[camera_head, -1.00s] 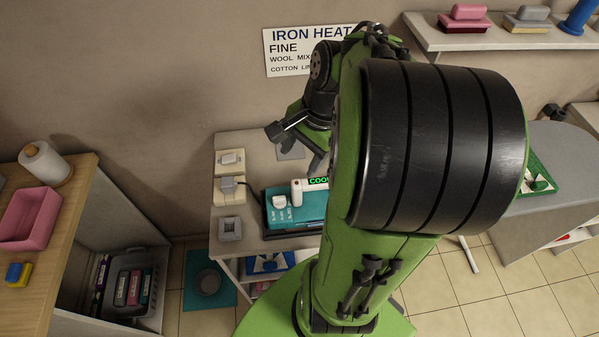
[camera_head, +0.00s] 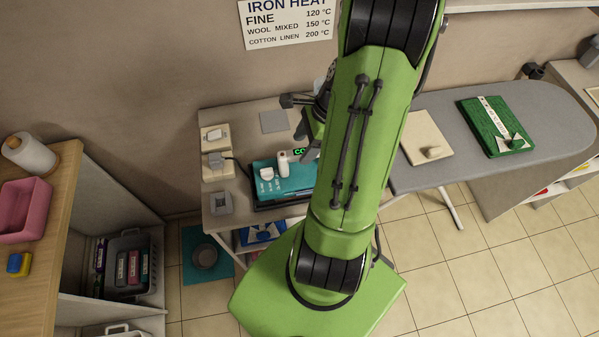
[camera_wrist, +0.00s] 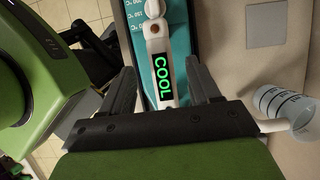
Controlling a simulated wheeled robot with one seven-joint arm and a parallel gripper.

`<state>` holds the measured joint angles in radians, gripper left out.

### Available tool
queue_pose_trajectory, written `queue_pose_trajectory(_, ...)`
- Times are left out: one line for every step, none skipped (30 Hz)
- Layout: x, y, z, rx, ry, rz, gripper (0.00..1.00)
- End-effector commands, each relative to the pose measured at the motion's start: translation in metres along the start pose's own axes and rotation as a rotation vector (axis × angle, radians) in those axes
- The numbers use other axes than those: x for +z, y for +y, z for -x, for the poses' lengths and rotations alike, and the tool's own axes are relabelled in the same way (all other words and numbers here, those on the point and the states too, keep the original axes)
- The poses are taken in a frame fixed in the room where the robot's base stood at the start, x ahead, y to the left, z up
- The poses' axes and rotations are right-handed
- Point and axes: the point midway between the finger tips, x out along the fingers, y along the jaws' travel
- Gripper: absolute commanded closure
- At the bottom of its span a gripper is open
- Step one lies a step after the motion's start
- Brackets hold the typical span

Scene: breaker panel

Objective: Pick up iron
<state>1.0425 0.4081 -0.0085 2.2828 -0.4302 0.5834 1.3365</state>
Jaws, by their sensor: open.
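The iron (camera_wrist: 157,58) shows in the wrist view as a white handle with a green lit "COOL" display. It lies over a teal base (camera_wrist: 180,25) with a white dial and temperature marks. In the head view, the white iron (camera_head: 283,163) and the teal base (camera_head: 265,187) are on the left table, partly hidden by my arm. My gripper (camera_wrist: 161,85) is open, with one finger on each side of the handle in the wrist view. I cannot tell whether the fingers touch it. The gripper is mostly hidden in the head view.
A wall switch box with a plug (camera_head: 217,166) and a small grey square holder (camera_head: 221,203) sit left of the base. A clear cup (camera_wrist: 285,108) stands right of my gripper. The ironing board (camera_head: 450,120) holds a folded green cloth (camera_head: 494,127).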

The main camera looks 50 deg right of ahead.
Motion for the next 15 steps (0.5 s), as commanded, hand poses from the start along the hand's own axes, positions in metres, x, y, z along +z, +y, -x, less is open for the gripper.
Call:
queue_pose_trajectory(-0.001,0.001,-0.012,0.007,-0.003,-0.001,0.38)
queue_pose_trajectory(-0.001,0.000,-0.018,0.007,-0.003,-0.001,0.38)
queue_pose_trajectory(-0.001,0.000,-0.025,0.006,-0.003,0.000,0.38)
queue_pose_trajectory(-0.001,0.000,-0.030,0.006,-0.002,0.000,0.38)
queue_pose_trajectory(-0.001,0.000,-0.033,0.006,-0.002,0.000,0.38)
queue_pose_trajectory(-0.001,0.000,-0.036,0.004,-0.001,0.000,0.38)
queue_pose_trajectory(-0.001,-0.001,-0.037,0.003,0.000,0.000,0.38)
queue_pose_trajectory(-0.001,-0.001,-0.038,0.002,0.000,0.000,0.38)
queue_pose_trajectory(-0.001,-0.001,-0.037,0.002,0.000,0.001,0.38)
queue_pose_trajectory(-0.001,-0.001,-0.037,0.001,0.000,0.001,0.38)
queue_pose_trajectory(-0.001,-0.001,-0.037,0.001,0.000,0.001,0.38)
queue_pose_trajectory(-0.001,-0.001,-0.037,0.001,0.000,0.001,0.38)
queue_pose_trajectory(-0.001,-0.001,-0.037,0.001,0.000,0.001,0.40)
queue_pose_trajectory(-0.001,-0.001,-0.037,0.001,0.000,0.001,0.44)
queue_pose_trajectory(-0.001,-0.001,-0.037,0.001,0.000,0.001,0.51)
